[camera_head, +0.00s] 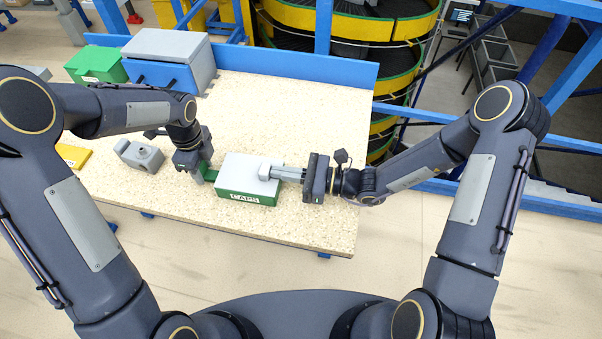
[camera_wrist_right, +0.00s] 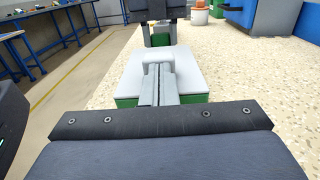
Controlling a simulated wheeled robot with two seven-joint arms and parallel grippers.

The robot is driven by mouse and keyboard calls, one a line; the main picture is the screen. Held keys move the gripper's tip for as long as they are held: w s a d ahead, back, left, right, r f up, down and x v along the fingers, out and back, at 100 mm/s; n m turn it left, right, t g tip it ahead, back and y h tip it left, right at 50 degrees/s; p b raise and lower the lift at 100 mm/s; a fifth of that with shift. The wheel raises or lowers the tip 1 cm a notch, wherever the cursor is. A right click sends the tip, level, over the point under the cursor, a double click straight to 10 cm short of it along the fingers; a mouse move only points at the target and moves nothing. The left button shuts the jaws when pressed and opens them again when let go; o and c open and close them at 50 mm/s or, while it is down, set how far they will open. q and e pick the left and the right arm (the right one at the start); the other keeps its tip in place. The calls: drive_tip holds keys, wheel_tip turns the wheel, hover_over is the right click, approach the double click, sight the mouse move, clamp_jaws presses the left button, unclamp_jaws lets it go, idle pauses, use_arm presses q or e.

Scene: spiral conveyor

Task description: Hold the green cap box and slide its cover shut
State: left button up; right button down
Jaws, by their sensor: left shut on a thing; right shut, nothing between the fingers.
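The green cap box (camera_head: 236,198) stands on the speckled table, with a CAPS label on its near side. Its light grey cover (camera_head: 240,166) lies over the top, with a raised block (camera_head: 268,165) near the right end. My left gripper (camera_head: 206,174) is shut on a green part at the left end of the box. My right gripper (camera_head: 281,172) is shut and empty, its fingertips at the raised block, seemingly against it. In the right wrist view the right fingers (camera_wrist_right: 157,87) point at the block, and the cover (camera_wrist_right: 189,80) spreads to both sides. The left gripper (camera_wrist_right: 160,32) shows beyond.
A grey block-like part (camera_head: 139,155) and a yellow piece (camera_head: 72,155) lie at the table's left. A blue rail (camera_head: 300,65) edges the back. The table behind the cap box is clear.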

use_arm(q)
drive_tip(key=shift+s+f, duration=0.1)
use_arm(e)
drive_tip(key=shift+d, duration=0.1)
drive_tip(key=v, duration=1.4)
use_arm(q)
drive_tip(key=o, duration=1.4)
wheel_tip(320, 180, up, 12)
drive_tip(key=shift+r, duration=0.1)
